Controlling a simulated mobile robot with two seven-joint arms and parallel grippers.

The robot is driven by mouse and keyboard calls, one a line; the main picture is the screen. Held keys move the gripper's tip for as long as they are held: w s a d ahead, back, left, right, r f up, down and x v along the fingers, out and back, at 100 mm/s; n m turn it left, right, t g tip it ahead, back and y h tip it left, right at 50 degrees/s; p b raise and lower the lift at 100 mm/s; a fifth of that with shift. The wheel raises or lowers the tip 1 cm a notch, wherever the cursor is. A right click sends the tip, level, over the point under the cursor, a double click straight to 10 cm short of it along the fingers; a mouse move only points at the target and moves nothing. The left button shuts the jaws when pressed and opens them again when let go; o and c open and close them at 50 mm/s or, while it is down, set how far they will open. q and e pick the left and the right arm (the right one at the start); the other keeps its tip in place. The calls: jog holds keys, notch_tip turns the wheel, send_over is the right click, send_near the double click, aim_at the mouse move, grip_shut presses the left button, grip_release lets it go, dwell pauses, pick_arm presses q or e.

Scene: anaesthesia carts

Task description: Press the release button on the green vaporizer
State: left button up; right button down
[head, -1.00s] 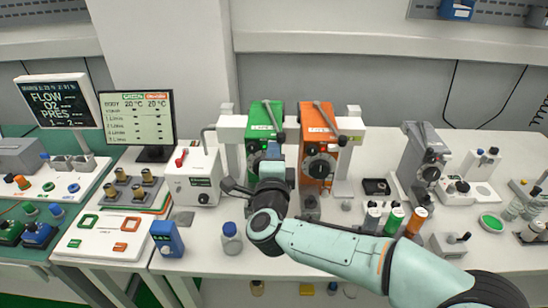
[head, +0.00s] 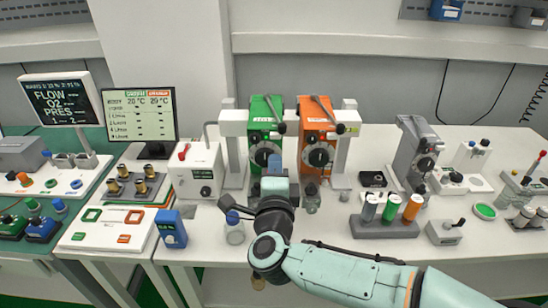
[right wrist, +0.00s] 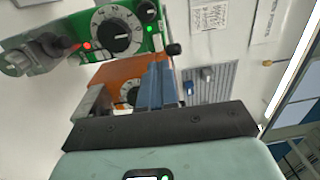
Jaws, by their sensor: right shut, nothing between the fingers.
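The green vaporizer (head: 264,120) stands upright on the white mount at the back of the bench. Its black dial (head: 265,154) shows. The right wrist view shows its green face with a white-and-black numbered dial (right wrist: 118,30), a red-lit spot (right wrist: 86,46) and a small green light; I cannot tell which part is the release button. My right gripper (head: 275,168) is in front of and below the dial, with its blue fingers shut and empty. The fingers also show in the right wrist view (right wrist: 160,85), over the orange vaporizer. My left gripper is not in view.
The orange vaporizer (head: 317,125) stands close to the right of the green one. A white box with a red lever (head: 196,170) is at the left. A blue-capped jar (head: 235,232) stands left of my wrist. A rack of bottles (head: 385,228) is to the right.

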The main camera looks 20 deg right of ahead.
jog(key=shift+v, duration=2.4)
